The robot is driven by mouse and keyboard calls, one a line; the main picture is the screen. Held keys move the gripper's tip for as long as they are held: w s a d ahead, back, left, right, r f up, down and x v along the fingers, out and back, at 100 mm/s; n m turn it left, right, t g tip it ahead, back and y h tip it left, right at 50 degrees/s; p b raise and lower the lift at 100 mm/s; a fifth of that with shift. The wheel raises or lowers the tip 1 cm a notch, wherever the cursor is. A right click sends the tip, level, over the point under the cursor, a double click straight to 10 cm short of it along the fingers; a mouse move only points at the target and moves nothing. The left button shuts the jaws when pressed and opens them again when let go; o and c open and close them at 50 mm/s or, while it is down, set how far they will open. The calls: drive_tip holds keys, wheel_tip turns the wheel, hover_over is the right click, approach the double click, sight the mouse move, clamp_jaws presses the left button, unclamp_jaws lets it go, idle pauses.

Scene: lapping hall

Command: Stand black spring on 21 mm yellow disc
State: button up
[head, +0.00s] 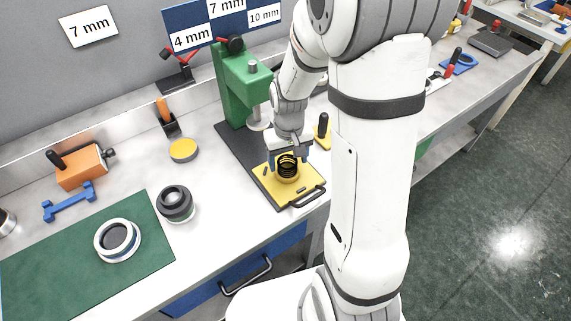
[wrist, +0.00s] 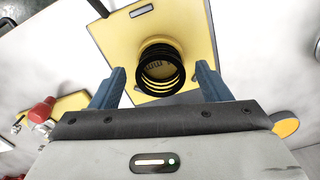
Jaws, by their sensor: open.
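The black spring (head: 287,165) stands upright over the yellow tray, on what looks like a yellow disc (head: 288,179). In the wrist view the spring (wrist: 160,68) is seen from above, and part of a "mm" marking shows through its coils; the number is not readable. My gripper (head: 289,158) is open, with its blue fingers on either side of the spring. In the wrist view gaps show between the spring and both fingers of my gripper (wrist: 160,82). Another yellow disc (head: 183,150) lies on the bench to the left; its size cannot be read.
A dark round part (head: 175,203) and a white ring (head: 103,244) on a green mat (head: 50,275) are to the left.

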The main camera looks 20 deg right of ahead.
wheel_tip(320, 180, up, 10)
drive_tip(key=s+r+t, duration=0.2)
drive_tip(key=s+r, duration=0.4)
drive_tip(key=s, duration=0.7)
drive_tip(key=shift+s+a+r+m+t, duration=0.2)
drive_tip(key=shift+s+a+m+t, duration=0.1)
drive_tip(key=shift+a+t, duration=0.1)
drive_tip(key=shift+w, duration=0.2)
drive_tip(key=shift+c, duration=0.2)
